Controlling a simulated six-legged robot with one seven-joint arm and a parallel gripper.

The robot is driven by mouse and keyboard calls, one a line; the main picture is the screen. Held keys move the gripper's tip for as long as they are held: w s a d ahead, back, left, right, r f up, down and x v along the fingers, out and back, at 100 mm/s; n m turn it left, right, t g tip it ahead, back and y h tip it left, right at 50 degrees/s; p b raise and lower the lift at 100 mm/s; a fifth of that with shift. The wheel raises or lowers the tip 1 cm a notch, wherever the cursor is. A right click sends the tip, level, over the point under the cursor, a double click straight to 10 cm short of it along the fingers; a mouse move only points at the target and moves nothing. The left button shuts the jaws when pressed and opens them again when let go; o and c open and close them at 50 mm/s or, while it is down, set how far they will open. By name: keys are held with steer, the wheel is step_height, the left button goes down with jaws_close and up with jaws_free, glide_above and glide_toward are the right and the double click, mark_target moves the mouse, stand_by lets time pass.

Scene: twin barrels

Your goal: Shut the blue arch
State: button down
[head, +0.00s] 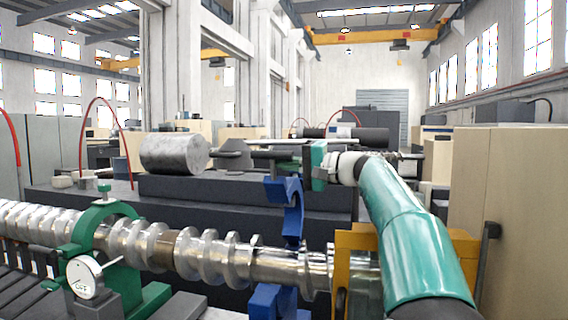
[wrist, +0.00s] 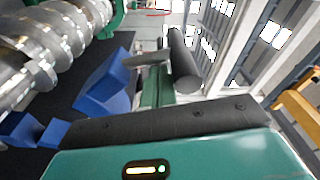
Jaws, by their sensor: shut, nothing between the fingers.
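The blue arch (head: 291,212) stands swung up at the far side of the metal screw shaft (head: 215,256), so it is open. Its blue base (head: 272,300) shows below the shaft. In the wrist view the blue arch (wrist: 104,86) is a raised block beside the shaft (wrist: 45,50), with blue base parts (wrist: 52,132) lower left. My gripper (head: 252,152) is shut and empty, pointing left above and behind the arch. No contact with the arch is clear. In the wrist view my gripper (wrist: 152,62) extends up from my green wrist housing; its tips are hard to make out.
A green arch (head: 105,212) is closed over the shaft at left, with a round dial (head: 84,277). A yellow frame (head: 357,240) stands right of the blue arch. A grey cylinder (head: 174,154) lies behind the shaft. A beige cabinet (head: 505,210) is at right.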

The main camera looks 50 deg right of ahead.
mark_target(279, 176)
steer(key=shift+a, duration=0.1)
steer(key=shift+n, duration=0.7)
steer(key=shift+s+a+f, duration=0.4)
steer(key=shift+a+f, duration=0.25)
steer(key=shift+a, duration=0.1)
steer(key=shift+s+a+f, duration=0.35)
steer(key=shift+a+f, duration=0.3)
steer(key=shift+a, duration=0.1)
steer(key=shift+w+d+r, duration=0.1)
